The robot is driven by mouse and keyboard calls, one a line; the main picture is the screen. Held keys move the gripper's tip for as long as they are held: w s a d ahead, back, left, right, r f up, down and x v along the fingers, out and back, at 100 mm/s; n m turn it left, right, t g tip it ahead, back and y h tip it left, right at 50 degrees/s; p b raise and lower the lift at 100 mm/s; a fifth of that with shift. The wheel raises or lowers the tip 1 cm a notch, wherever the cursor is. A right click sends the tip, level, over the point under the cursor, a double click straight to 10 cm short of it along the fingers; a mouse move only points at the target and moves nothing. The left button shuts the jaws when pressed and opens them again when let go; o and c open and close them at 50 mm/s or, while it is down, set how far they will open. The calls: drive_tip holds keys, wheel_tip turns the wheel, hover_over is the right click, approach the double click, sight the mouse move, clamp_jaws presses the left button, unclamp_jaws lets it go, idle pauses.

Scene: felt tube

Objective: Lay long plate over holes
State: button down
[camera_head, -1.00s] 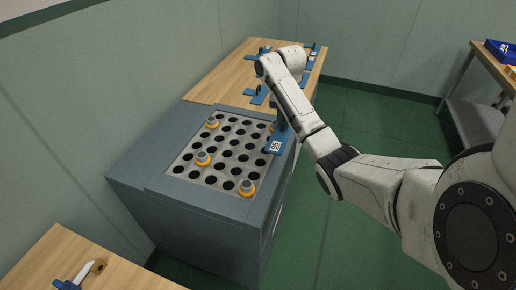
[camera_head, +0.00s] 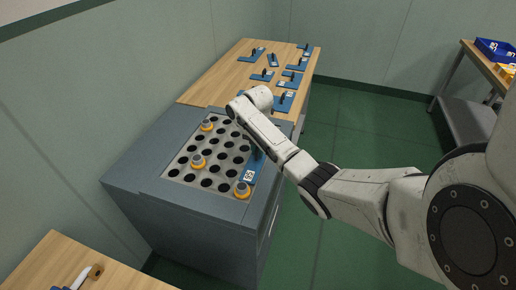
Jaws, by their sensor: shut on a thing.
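The long plate (camera_head: 255,169) is a blue strip with a black-and-white code label at its near end. It lies along the right side of the grey panel of dark round holes (camera_head: 213,168) and covers some of that side. I cannot tell whether it touches the panel or hovers just above it. My gripper (camera_head: 257,153) is shut on the long plate. My forearm hides most of the gripper and the plate's far end.
Orange-ringed grey knobs stand on the panel at the back (camera_head: 207,125), left (camera_head: 198,161) and near right (camera_head: 242,190), the last close to the plate's near end. Several blue plates with black handles lie on the wooden table (camera_head: 222,83) behind. Green floor (camera_head: 345,125) is clear at right.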

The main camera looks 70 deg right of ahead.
drive_tip(key=c, duration=1.1)
unclamp_jaws()
drive_tip(key=shift+r, duration=0.15)
drive_tip(key=shift+r+p, duration=0.95)
drive_tip(key=shift+r, duration=5)
